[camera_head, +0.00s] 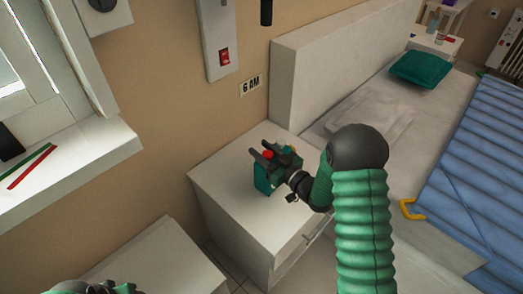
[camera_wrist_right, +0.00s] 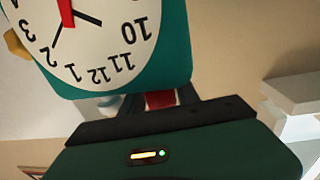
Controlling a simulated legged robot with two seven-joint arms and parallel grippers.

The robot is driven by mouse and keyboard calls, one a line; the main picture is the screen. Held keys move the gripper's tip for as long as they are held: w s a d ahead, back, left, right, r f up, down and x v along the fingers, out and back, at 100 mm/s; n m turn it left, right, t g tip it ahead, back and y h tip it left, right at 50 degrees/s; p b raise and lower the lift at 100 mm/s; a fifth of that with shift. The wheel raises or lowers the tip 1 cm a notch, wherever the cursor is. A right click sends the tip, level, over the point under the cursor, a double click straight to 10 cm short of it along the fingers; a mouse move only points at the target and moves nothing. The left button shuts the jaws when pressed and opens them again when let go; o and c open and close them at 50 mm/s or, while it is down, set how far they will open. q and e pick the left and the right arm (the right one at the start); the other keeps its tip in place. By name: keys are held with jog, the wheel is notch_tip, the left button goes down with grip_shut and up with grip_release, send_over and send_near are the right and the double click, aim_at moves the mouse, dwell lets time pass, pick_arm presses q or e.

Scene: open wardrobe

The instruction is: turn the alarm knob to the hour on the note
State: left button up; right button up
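A teal alarm clock (camera_head: 262,178) stands on the white nightstand, partly hidden by my right gripper (camera_head: 263,151). The gripper's two dark fingers are spread at the clock's top, near a red spot (camera_head: 268,154). In the wrist view the clock face (camera_wrist_right: 85,35) is upside down and cut off at the top. Black hands and a red hand (camera_wrist_right: 66,14) show; the red hand's tip is out of frame. A yellow part (camera_wrist_right: 16,44) juts from the clock's side. My left gripper (camera_head: 95,288) is barely in view.
The nightstand (camera_head: 225,180) stands beside a bed with a white headboard (camera_head: 345,45). A red switch (camera_head: 224,56) is on the wall above. A windowsill (camera_head: 90,160) with red and green sticks is at the left.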

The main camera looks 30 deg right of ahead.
jog(key=shift+o, duration=1.1)
jog(key=shift+s, duration=0.1)
jog(key=p+v, duration=0.2)
jog(key=v, duration=1.4)
jog(key=shift+s, duration=0.3)
jog(key=shift+d, duration=0.1)
